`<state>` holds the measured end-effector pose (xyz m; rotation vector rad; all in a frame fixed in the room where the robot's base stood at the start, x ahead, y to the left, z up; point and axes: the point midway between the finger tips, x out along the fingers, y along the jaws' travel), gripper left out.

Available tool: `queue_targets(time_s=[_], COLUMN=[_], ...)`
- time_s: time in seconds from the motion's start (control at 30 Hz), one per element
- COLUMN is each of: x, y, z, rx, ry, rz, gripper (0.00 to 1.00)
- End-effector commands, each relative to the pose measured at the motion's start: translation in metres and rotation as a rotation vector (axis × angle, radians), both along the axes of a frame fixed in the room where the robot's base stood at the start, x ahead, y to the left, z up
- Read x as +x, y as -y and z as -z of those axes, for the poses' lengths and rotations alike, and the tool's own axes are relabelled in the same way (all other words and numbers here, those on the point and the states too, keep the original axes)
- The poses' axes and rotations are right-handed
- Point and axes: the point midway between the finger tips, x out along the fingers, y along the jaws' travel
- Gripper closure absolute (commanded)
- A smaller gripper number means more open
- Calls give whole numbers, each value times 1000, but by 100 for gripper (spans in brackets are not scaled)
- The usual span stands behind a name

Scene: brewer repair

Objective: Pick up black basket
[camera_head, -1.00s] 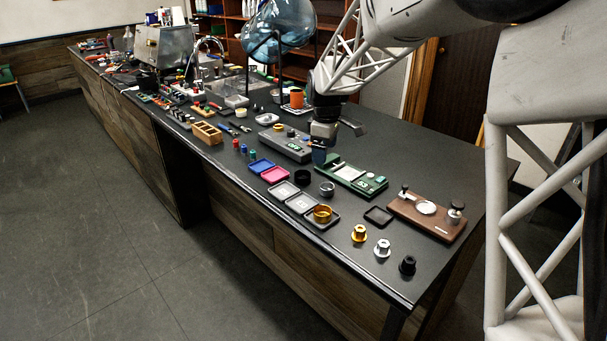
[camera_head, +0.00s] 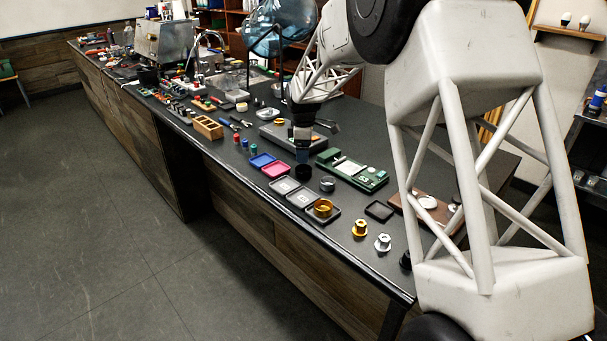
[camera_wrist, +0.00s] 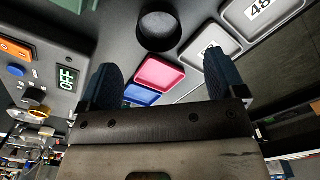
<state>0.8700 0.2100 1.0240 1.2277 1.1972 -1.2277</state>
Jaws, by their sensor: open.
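The black basket (camera_head: 299,176), a short round black cup, stands on the dark counter. In the head view it is partly hidden under my gripper (camera_head: 302,158). In the wrist view the basket (camera_wrist: 158,30) shows its open round top, beyond and roughly centred between the fingertips. My gripper (camera_wrist: 162,75) is open, with its two blue fingers apart and nothing between them. It is above the basket and apart from it.
Close by are a silver ring (camera_head: 327,185), a pink tray (camera_head: 276,171), a blue tray (camera_head: 262,160), grey trays (camera_head: 285,185), a gold ring (camera_head: 323,208) and a green device (camera_head: 352,172).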

Motion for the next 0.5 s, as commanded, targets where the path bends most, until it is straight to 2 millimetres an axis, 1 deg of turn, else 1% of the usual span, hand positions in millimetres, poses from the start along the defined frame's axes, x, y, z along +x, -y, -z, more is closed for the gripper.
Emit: queue_targets(time_s=[0.13,0.37,0.5], x=[0,0,0], y=[0,0,0], z=[5,23,26], rx=[0,0,0], ry=[-1,-1,0], rz=[0,1,1], gripper=[11,11,11])
